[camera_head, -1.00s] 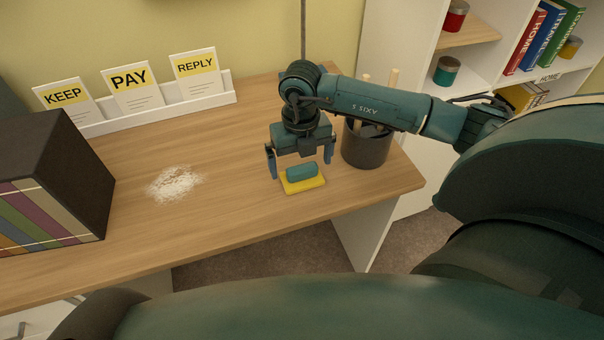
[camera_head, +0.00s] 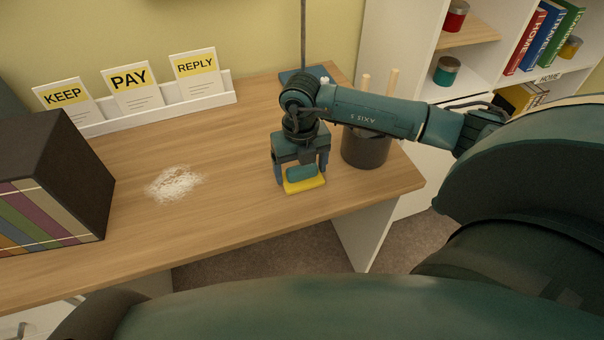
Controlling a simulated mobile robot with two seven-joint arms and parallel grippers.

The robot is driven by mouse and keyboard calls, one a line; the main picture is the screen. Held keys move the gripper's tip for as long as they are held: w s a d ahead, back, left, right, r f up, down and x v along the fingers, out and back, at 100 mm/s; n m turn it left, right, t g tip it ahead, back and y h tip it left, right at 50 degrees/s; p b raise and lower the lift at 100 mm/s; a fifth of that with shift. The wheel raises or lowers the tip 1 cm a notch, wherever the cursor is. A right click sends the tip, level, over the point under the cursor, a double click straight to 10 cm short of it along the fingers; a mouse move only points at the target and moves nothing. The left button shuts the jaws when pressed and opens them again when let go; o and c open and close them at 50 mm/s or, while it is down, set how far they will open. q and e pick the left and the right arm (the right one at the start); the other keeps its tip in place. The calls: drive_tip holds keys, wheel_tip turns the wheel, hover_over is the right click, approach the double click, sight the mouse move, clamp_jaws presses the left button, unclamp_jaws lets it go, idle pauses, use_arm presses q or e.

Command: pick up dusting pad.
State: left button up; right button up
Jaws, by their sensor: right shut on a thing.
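The dusting pad (camera_head: 304,185) has a yellow base and a teal grip block on top. It lies near the front edge of the wooden desk, right of the middle. My right gripper (camera_head: 301,176) comes down over it from above, its two blue fingers on either side of the teal block. The gripper is shut on the pad. The yellow base looks to be at the desk top; whether any gap is under it I cannot tell. My left gripper is not in view.
A patch of white dust (camera_head: 174,183) lies on the desk (camera_head: 225,215) to the left. A dark pot (camera_head: 365,148) with wooden sticks stands just right of the gripper. A card rack (camera_head: 155,115) stands at the back, a dark box of files (camera_head: 75,165) at far left.

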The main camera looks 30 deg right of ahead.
drive_tip(key=shift+r, duration=0.1)
wheel_tip(320, 180, up, 10)
drive_tip(key=shift+f, duration=0.1)
idle(0.3)
